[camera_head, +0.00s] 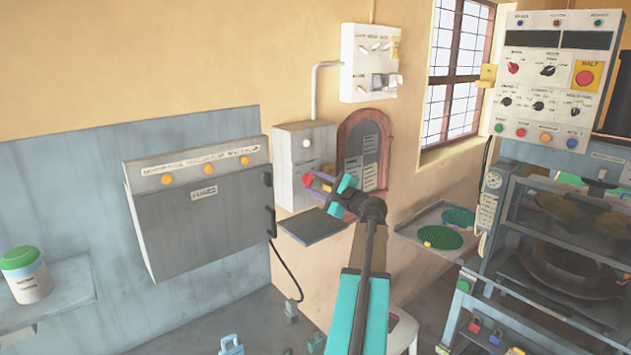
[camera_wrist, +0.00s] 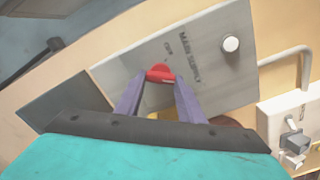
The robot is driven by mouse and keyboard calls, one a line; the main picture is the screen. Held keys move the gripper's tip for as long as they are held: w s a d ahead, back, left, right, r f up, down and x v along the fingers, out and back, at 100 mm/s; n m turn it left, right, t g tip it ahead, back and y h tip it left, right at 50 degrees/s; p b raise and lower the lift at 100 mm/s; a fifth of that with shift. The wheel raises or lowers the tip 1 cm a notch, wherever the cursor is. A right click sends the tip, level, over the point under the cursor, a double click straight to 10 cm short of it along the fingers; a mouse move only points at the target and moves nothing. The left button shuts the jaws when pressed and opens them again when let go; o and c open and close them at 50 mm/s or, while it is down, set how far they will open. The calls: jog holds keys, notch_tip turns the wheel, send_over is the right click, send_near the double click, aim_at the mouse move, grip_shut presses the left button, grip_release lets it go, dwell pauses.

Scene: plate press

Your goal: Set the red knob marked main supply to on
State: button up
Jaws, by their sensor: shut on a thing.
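The red knob (camera_wrist: 160,74) sits on the face of a pale grey box lettered "MAIN SUPPLY" (camera_wrist: 190,57) in the wrist view. A short label, apparently "OFF", is beside the knob; I cannot tell exactly where the knob points. My gripper (camera_wrist: 160,82) has its two purple fingers closed on either side of the knob, touching it. In the head view my gripper (camera_head: 320,183) reaches to the pale box (camera_head: 300,145) on the wall, and the red knob (camera_head: 308,179) shows at its fingertips. Any "ON" label is hidden or unreadable.
A white round button (camera_wrist: 231,44) is on the same box face. A dark grey shelf (camera_head: 312,226) juts out below the box. A white switch panel (camera_head: 370,62) hangs above right, and a large grey fuse box (camera_head: 205,205) is to the left.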

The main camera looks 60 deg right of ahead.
jog(key=shift+f+m+p, duration=0.1)
jog(key=shift+m+p, duration=0.35)
jog(key=shift+m, duration=0.85)
jog(key=o, duration=1)
jog(key=shift+o, duration=0.2)
jog(key=shift+s+a, duration=0.1)
jog(key=shift+s, duration=0.05)
jog(key=b+v, duration=0.4)
jog(key=v, duration=0.9)
jog(key=shift+s, duration=0.3)
jog(key=shift+a, duration=0.15)
